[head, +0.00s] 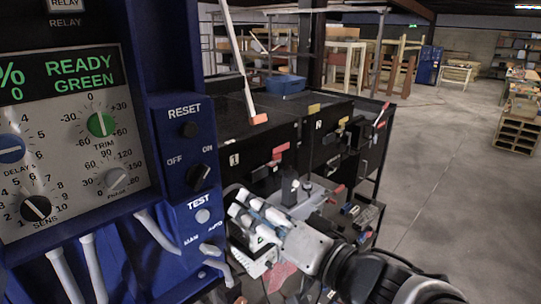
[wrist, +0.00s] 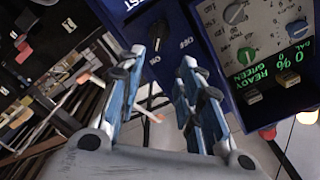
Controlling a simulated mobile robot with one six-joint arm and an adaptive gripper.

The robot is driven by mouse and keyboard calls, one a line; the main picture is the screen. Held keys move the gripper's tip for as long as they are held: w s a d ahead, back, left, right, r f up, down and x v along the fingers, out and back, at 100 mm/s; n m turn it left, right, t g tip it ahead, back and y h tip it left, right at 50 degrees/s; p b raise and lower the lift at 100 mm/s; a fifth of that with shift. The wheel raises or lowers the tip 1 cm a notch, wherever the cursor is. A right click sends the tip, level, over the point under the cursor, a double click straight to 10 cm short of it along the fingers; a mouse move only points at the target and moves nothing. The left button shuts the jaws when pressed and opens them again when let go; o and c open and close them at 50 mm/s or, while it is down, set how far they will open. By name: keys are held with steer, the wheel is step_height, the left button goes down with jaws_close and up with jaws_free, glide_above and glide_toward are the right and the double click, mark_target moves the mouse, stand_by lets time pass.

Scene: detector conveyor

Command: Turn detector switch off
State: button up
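The detector switch (head: 200,177) is a black rotary knob on the blue panel, below the OFF and ON labels. Its raised grip tilts up to the right, toward ON. In the wrist view the switch (wrist: 158,34) shows upside down, beyond and between my fingertips. My gripper (head: 238,205) is in front of the panel, right of and below the switch in the head view. In the wrist view my gripper (wrist: 163,57) is open, with nothing between its blue-and-grey fingers. The fingers appear apart from the knob.
The RESET button (head: 189,130) is above the switch and the TEST control (head: 202,216) below it. The meter panel (head: 75,140) on the left reads READY GREEN. A black conveyor housing (head: 240,120) stands behind my gripper. Open floor (head: 450,170) lies to the right.

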mark_target(204, 177)
steer(key=p+x, duration=0.8)
steer(key=x, duration=0.8)
steer(key=shift+w+p, duration=0.2)
steer(key=shift+p, duration=0.1)
jaws_close()
